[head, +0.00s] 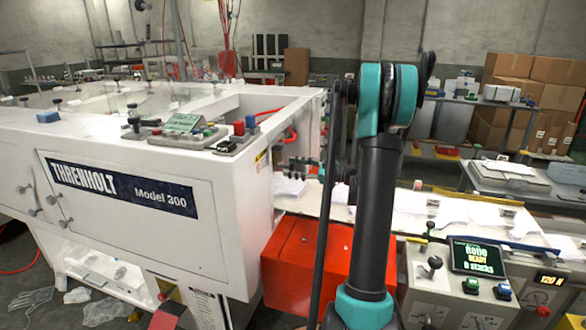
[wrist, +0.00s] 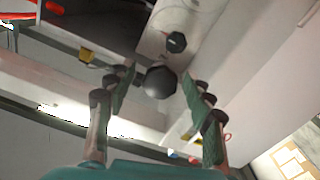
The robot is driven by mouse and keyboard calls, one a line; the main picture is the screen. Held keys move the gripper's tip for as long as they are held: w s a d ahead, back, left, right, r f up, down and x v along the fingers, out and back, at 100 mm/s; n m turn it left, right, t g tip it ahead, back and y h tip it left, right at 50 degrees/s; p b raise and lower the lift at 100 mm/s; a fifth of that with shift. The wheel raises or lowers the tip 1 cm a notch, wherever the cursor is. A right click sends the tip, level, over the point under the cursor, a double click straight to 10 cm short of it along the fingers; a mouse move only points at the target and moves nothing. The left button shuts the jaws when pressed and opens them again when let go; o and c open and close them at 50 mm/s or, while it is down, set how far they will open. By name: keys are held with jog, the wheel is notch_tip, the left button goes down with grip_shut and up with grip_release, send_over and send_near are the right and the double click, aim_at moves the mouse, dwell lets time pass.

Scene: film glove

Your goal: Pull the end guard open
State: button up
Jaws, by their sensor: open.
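The white Threnholt machine (head: 150,160) fills the left of the head view. I take the white panel at its right end to be the end guard, but its outline is hard to make out, partly behind my arm. In the wrist view a dark round knob (wrist: 160,82) lies between the fingertips of my gripper (wrist: 158,85). The fingers are open, one on each side of the knob; I cannot tell whether they touch it. A smaller dark knob (wrist: 176,42) is just beyond it. In the head view my gripper (head: 300,167) shows small beside the machine's end.
A red-orange box (head: 305,255) stands below the machine's end. A conveyor with white film gloves (head: 440,212) runs right. A control console (head: 475,285) with a lit screen stands at front right. Cardboard boxes (head: 510,75) are stacked behind.

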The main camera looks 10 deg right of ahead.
jog(key=shift+w+a, duration=0.1)
jog(key=shift+a, duration=0.1)
jog(key=shift+c, duration=0.2)
grip_shut()
